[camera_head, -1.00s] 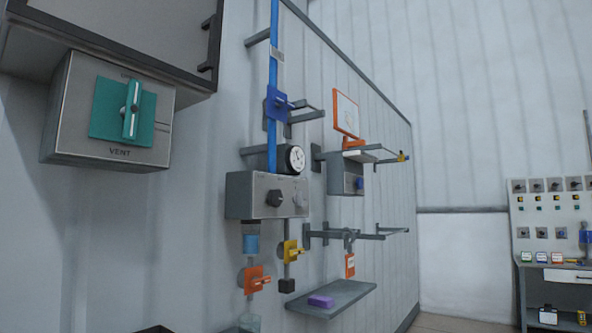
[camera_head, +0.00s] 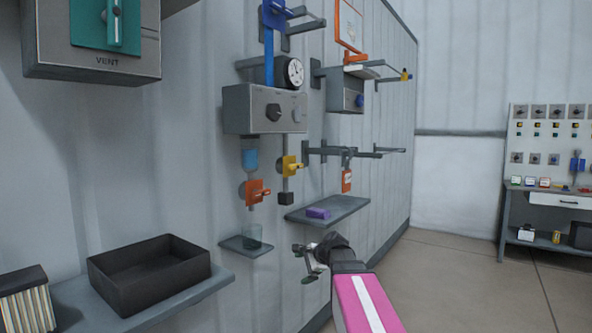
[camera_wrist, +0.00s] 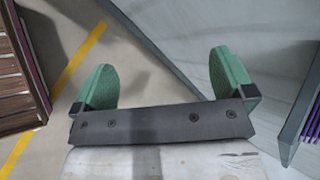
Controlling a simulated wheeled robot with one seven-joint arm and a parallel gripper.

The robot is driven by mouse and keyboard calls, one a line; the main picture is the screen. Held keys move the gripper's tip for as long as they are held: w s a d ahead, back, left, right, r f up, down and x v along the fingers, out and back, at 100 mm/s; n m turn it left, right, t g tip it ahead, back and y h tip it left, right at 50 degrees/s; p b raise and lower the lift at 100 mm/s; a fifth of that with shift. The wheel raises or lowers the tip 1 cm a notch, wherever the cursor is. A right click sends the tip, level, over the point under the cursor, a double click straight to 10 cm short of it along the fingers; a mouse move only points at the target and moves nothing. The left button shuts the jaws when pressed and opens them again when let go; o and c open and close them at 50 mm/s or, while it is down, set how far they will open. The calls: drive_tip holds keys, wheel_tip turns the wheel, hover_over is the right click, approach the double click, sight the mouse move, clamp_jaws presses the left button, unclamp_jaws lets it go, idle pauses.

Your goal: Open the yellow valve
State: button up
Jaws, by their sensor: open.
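The yellow valve (camera_head: 290,166) is on the grey wall in the head view, below the grey control box with a knob. It sits on a thin vertical pipe with a dark block at the bottom end. My gripper (camera_head: 308,262) is below the valve and below the small shelves, apart from the wall fittings. In the wrist view my gripper (camera_wrist: 165,85) has its two green fingertips wide apart with nothing between them. The wrist view shows floor and a grey panel, and the valve is not in it.
A shelf (camera_head: 345,209) with a purple block (camera_head: 318,213) juts out to the right. A black tray (camera_head: 130,288) stands at lower left. Rails (camera_head: 372,151) stick out from the wall.

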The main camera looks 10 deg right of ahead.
drive_tip(key=w+d+r+m+t+y, duration=0.2)
drive_tip(key=w+r+m, duration=0.1)
drive_tip(key=r, duration=0.6)
drive_tip(key=w+d+r+m+t+y, duration=0.1)
drive_tip(key=w+r+m+t, duration=0.2)
drive_tip(key=r, duration=0.6)
drive_tip(key=m+t+y, duration=0.2)
drive_tip(key=m+y, duration=0.1)
drive_tip(key=m, duration=0.3)
approach(298, 166)
drive_tip(key=x, duration=1)
drive_tip(key=shift+w+a, duration=0.2)
drive_tip(key=shift+a, duration=0.15)
drive_tip(key=c, duration=0.6)
